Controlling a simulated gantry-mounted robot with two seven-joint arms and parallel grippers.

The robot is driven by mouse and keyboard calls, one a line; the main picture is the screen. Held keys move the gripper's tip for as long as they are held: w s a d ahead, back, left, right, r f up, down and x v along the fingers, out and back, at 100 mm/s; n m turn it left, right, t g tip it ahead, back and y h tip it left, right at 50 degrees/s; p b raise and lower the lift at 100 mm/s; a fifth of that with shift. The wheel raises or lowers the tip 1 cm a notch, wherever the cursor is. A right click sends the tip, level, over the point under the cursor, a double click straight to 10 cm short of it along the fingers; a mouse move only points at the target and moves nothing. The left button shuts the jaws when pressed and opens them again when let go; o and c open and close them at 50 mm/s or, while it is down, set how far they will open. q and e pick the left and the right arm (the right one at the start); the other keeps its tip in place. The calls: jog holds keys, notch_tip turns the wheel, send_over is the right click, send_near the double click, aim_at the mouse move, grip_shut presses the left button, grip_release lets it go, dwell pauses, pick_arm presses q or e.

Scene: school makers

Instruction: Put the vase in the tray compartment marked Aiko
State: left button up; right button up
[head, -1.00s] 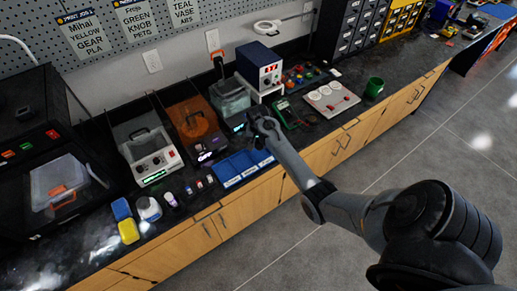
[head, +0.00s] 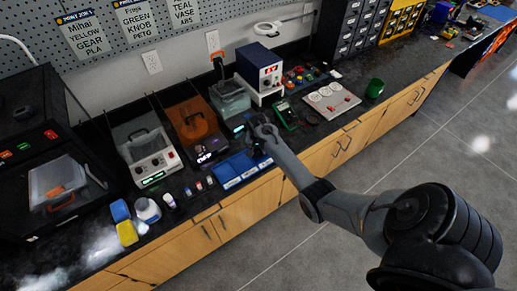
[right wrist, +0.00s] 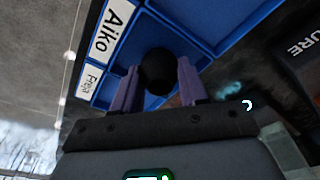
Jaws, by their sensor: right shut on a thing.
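My left gripper is out of view.
A green meter (head: 286,115) and a green cup (head: 375,88) are to the right. The counter's front edge is close to the tray.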

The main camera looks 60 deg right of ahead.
aim_at(258, 154)
jog(key=o, duration=1)
jog(key=shift+f, duration=0.1)
notch_tip(258, 154, up, 12)
jog(key=a+f+p, duration=0.1)
jog(key=a+p, duration=0.1)
jog(key=s+a+r+n+t, duration=0.1)
jog(key=s+a+n, duration=0.4)
jog(key=a, duration=0.6)
jog(key=s+a+r+n+t+y, duration=0.1)
jog(key=s+a+n, duration=0.4)
jog(key=s+a, duration=0.4)
jog(key=s+a+r+n+t, duration=0.1)
jog(key=s+a+n, duration=0.4)
jog(key=a, duration=0.8)
jog(key=shift+s+a+r+n+y, duration=0.1)
jog(key=shift+s+a+n+y, duration=0.1)
jog(key=shift+s, duration=0.5)
jog(key=shift+s+a+n+y, duration=0.1)
jog(key=shift+s+n+y, duration=0.1)
jog(key=shift+s, duration=0.45)
